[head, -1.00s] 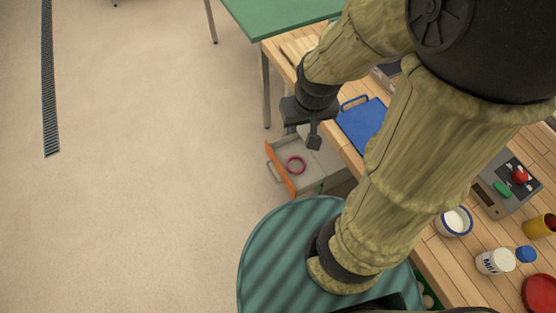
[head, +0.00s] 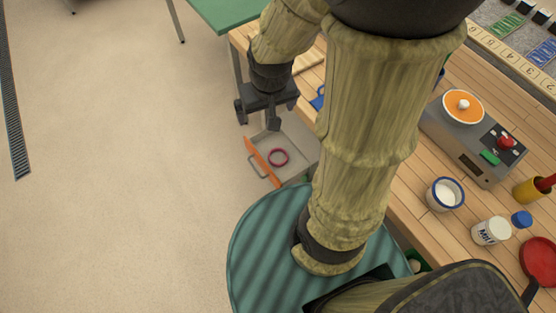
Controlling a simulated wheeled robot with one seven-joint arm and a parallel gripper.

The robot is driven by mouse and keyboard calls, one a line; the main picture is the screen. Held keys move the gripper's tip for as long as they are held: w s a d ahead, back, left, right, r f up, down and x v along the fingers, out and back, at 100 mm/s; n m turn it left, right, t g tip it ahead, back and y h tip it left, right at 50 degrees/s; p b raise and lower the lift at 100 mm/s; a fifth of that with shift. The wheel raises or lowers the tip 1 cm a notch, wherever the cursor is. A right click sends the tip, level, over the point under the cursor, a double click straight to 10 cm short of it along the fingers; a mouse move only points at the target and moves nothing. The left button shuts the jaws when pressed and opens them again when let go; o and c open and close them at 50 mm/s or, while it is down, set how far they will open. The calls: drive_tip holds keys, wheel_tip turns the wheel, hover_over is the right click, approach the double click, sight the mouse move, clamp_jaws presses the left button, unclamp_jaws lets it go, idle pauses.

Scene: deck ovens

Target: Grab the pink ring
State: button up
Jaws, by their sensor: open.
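The pink ring (head: 279,149) lies flat in an open drawer (head: 299,150) with an orange front, below the wooden worktop. My gripper (head: 257,122) is open and empty. In the head view it shows just above and left of the ring, over the drawer's far side. Its height above the drawer is hard to judge. The ring is fully visible and apart from the fingers.
The wooden worktop (head: 415,205) runs along the right, bearing a scale (head: 470,140) with an orange dish, a white bowl (head: 445,195), a milk bottle (head: 491,231) and a red pan (head: 541,262). A green table (head: 222,12) stands behind.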

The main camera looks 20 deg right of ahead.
drive_tip(key=w+d+f+m+b, duration=0.2)
drive_tip(key=w+f+b, duration=0.3)
drive_tip(key=f+b, duration=0.6)
drive_tip(key=w+d+f+m+b, duration=0.2)
drive_tip(key=w+d+f+b, duration=0.2)
drive_tip(key=f+b, duration=0.7)
drive_tip(key=w+d+f+m+g+h+b, duration=0.1)
drive_tip(key=w+f+b, duration=0.5)
drive_tip(key=f+b, duration=0.6)
wheel_tip(320, 180, down, 10)
drive_tip(key=shift+w+d+f+m, duration=0.1)
drive_tip(key=shift+w+d+m, duration=0.4)
drive_tip(key=shift+d, duration=0.7)
drive_tip(key=shift+s, duration=0.15)
drive_tip(key=shift+f, duration=0.1)
drive_tip(key=f+b, duration=0.2)
drive_tip(key=f, duration=0.2)
drive_tip(key=w+f+b, duration=0.1)
drive_tip(key=f, duration=0.2)
drive_tip(key=d+f+b, duration=0.1)
drive_tip(key=f+b, duration=0.1)
drive_tip(key=f, duration=0.2)
drive_tip(key=shift+w+f+b, duration=0.25)
drive_tip(key=shift+f+b, duration=0.05)
drive_tip(key=shift+f, duration=0.1)
